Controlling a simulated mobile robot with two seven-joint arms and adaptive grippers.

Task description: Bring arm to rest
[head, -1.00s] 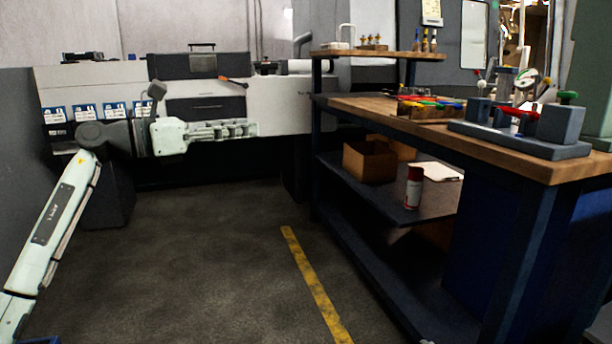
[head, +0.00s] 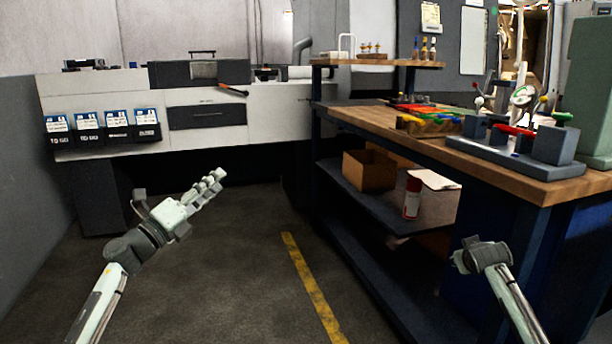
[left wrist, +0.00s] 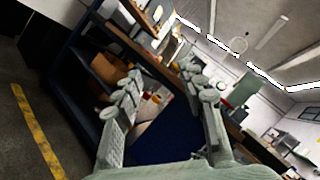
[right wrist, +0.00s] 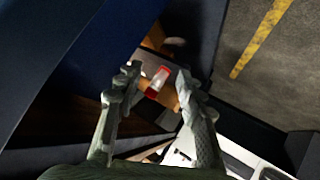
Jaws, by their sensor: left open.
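My left arm reaches in from the lower left of the head view, with its pale green left gripper (head: 213,182) over the open floor. In the left wrist view its two fingers (left wrist: 168,92) stand apart with nothing between them. My right arm comes in at the lower right of the head view, with the wrist beside the front of the workbench; its fingers are hard to make out there. In the right wrist view the right gripper (right wrist: 158,77) has its fingers apart. A red and white spray can (right wrist: 157,82) shows beyond them, not held.
The blue workbench with a wooden top (head: 400,130) fills the right side, with the spray can (head: 412,197) and a cardboard box (head: 369,170) on its shelf. A grey and white machine (head: 205,113) stands at the back. The floor around the yellow line (head: 310,285) is clear.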

